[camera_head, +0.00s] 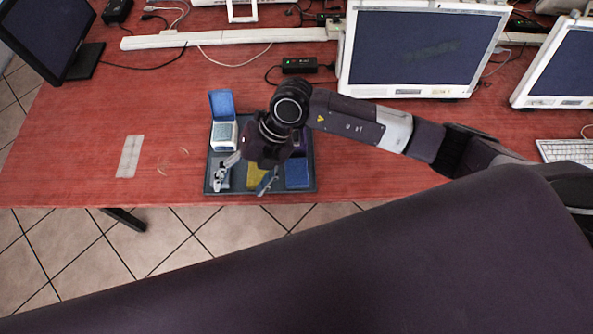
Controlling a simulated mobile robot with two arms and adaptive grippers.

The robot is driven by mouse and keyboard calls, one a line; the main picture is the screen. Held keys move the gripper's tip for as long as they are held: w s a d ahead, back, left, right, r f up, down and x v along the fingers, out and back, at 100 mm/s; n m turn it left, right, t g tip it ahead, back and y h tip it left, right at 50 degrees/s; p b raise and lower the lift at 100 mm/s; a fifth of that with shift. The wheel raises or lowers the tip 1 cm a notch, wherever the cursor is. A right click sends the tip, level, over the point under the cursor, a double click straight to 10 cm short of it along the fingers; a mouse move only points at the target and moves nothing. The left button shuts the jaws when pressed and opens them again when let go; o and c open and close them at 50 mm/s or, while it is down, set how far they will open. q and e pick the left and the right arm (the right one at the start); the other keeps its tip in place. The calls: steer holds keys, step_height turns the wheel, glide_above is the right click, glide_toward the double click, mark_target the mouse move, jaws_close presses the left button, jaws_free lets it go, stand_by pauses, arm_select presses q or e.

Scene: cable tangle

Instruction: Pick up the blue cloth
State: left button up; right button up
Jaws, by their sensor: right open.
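A dark grey tray (309,188) lies near the front edge of the red table. A flat blue piece that looks like the blue cloth (298,174) lies in the tray's front right compartment. Another blue piece (221,104) stands out at the tray's back left, above a white device; I cannot tell whether it is cloth. My right gripper (244,181) is open over the front of the tray, left of the front right blue piece. Its fingers are spread around a yellow item, and I see nothing held. The gripper and wrist hide the tray's middle. My left gripper is not in view.
A yellow item (257,172) and a white device (223,136) lie in the tray. A light strip (129,156) lies on the table to the left. Monitors (421,50) and a white cable duct (232,35) stand behind. The table left of the tray is mostly clear.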

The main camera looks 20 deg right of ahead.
mark_target(296, 169)
steer(key=w+d+f+h, duration=0.1)
steer(key=d+h, duration=0.1)
steer(key=d, duration=0.2)
steer(key=w+d+h, duration=0.2)
steer(key=d, duration=0.3)
steer(key=w+d+f+m+t+h, duration=0.1)
steer(key=d+h, duration=0.1)
steer(key=d, duration=0.3)
steer(key=shift+w+d+f, duration=0.15)
steer(key=shift+w+f, duration=0.15)
steer(key=shift+w, duration=0.05)
steer(key=shift+d+f, duration=0.25)
step_height(296, 169, down, 7)
steer(key=p, duration=0.3)
steer(key=shift+w+d+r, duration=0.1)
steer(key=shift+d+r, duration=0.05)
steer(key=shift+r, duration=0.05)
steer(key=shift+f, duration=0.3)
steer(key=c, duration=1.2)
steer(key=shift+o, duration=0.2)
steer(key=shift+r, duration=0.15)
step_height(296, 169, up, 20)
steer(key=b, duration=0.4)
